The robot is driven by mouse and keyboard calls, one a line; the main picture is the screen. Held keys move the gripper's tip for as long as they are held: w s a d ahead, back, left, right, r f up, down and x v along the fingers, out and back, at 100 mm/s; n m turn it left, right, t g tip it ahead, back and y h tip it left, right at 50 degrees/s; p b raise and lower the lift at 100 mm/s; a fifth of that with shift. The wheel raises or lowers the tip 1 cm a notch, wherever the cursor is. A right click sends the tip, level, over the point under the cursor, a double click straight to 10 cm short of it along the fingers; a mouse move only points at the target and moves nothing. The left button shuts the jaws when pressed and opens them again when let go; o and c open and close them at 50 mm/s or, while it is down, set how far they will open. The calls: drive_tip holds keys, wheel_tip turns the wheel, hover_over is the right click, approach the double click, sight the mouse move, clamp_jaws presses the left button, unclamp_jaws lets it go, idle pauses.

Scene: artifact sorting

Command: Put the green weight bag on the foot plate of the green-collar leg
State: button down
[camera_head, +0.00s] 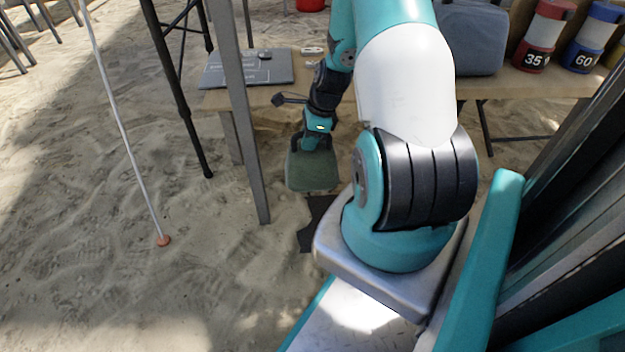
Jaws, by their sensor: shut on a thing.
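My gripper (318,143) points down and is shut on the top of the green weight bag (313,173). The bag is dull green and hangs roughly upright in the middle of the view, in front of a low wooden table. Its height above the sand is hard to tell. A dark flat patch (312,228) lies on the sand just below and right of the bag, partly hidden by my arm; I cannot tell whether it is a foot plate or a shadow. No green collar can be made out on any leg in view.
A grey metal leg (246,130) stands close left of the bag. A black leg (172,75) and a thin white pole (118,115) stand farther left. The wooden table (222,101) holds a grey flat case (262,72). Numbered canisters (534,48) stand at right. Sand at lower left is clear.

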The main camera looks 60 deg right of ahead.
sight(322, 158)
wheel_tip(322, 158, down, 18)
drive_tip(key=b, duration=1.1)
drive_tip(key=shift+f, duration=0.3)
drive_tip(key=c, duration=1.4)
unclamp_jaws()
drive_tip(key=shift+f, duration=0.15)
drive_tip(key=o, duration=0.3)
drive_tip(key=shift+o, duration=0.2)
drive_tip(key=p+v, duration=0.8)
drive_tip(key=v, duration=0.3)
drive_tip(key=shift+r, duration=0.25)
drive_tip(key=shift+s+d+r+p, duration=0.1)
drive_tip(key=shift+s+r+p, duration=0.05)
drive_tip(key=shift+r+p, duration=0.25)
